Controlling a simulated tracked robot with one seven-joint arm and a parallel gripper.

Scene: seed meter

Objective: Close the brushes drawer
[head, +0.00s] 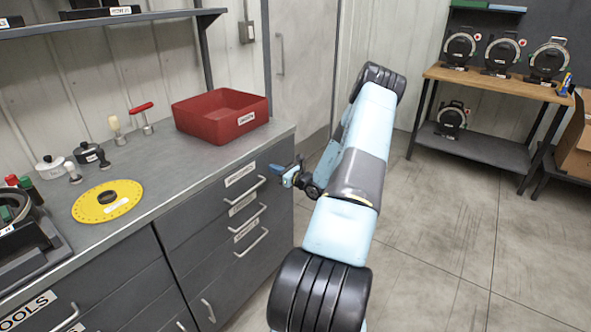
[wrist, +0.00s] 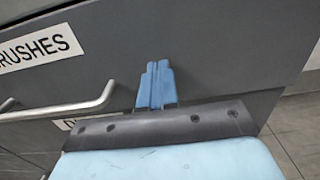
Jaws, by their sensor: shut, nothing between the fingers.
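The brushes drawer (wrist: 215,45) fills much of the wrist view as a dark grey front. Its white label (wrist: 34,48) reads "RUSHES", cut off at the left. Its bar handle (wrist: 75,109) is left of my gripper. In the head view it seems to be the top drawer (head: 205,204) of the right-hand stack; the labels there are too small to read. Its front looks flush or nearly flush with the cabinet. My gripper (wrist: 154,66) is shut and empty, its blue fingertips at the front, right of the label; contact is unclear. It also shows in the head view (head: 287,178).
The worktop (head: 170,165) above holds a red bin (head: 222,115), a yellow disc (head: 107,201) and small tools. More handled drawers lie below. Open concrete floor (head: 450,235) lies to the right, with a workbench (head: 495,83) at the back.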

